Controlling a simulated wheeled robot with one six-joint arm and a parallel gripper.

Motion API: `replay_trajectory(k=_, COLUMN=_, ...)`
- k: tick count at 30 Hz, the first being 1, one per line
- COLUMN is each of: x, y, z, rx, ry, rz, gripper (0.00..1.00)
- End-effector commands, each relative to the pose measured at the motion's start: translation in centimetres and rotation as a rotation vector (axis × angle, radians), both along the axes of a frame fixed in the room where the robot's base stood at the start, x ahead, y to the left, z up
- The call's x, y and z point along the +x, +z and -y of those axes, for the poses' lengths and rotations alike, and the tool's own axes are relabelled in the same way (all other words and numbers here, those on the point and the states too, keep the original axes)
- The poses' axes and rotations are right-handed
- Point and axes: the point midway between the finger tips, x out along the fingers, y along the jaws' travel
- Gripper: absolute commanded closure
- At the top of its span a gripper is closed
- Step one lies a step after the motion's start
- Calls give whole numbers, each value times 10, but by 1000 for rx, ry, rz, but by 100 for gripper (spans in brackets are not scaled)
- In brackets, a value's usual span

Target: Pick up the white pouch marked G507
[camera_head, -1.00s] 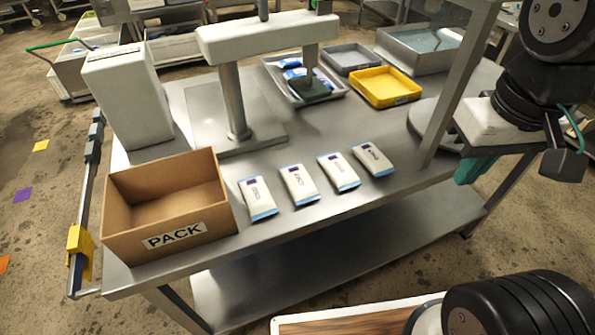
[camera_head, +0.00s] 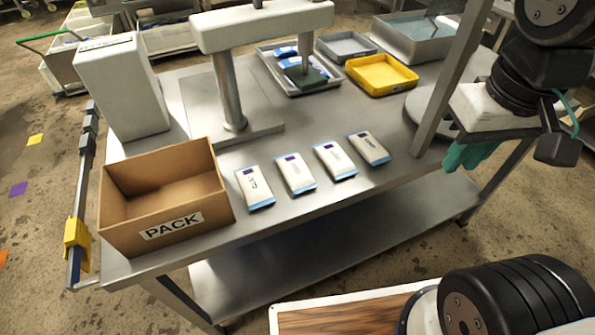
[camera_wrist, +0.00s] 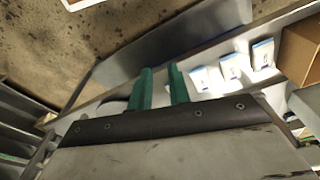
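Several white pouches with blue ends and small dark squares lie flat in a row on the steel table: the leftmost pouch (camera_head: 255,188), the second (camera_head: 295,173), the third (camera_head: 335,160) and the rightmost (camera_head: 369,148). Their printed marks are too small to read surely, so I cannot tell which is G507. Some pouches also show at the right of the wrist view (camera_wrist: 235,68). My gripper (camera_head: 470,154) has green fingers and is at the table's right end, apart from the pouches. In the wrist view its fingers (camera_wrist: 161,70) stand apart with nothing between them.
An open cardboard box marked PACK (camera_head: 122,232) stands left of the pouches. Behind are a white box (camera_head: 122,85), a steel post stand (camera_head: 232,90), a yellow tray (camera_head: 381,90) and grey trays (camera_head: 345,58). A slanted steel post (camera_head: 450,85) rises between the pouches and my gripper.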

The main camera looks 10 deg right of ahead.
Motion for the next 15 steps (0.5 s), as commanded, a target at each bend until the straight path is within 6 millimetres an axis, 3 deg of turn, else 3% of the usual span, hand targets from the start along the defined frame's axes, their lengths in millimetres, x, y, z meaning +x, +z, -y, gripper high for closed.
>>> replay_trajectory(k=1, x=1, y=-1, z=-2, rx=0, ry=14, rz=-6, gripper=67)
replay_trajectory(k=6, x=13, y=-17, z=-21, rx=-6, ry=104, rz=-111, gripper=20)
replay_trajectory(k=11, x=48, y=-37, z=-55, rx=-23, ry=213, rz=-203, gripper=20)
replay_trajectory(k=15, x=83, y=-60, z=-93, rx=-40, ry=285, rz=-244, gripper=20)
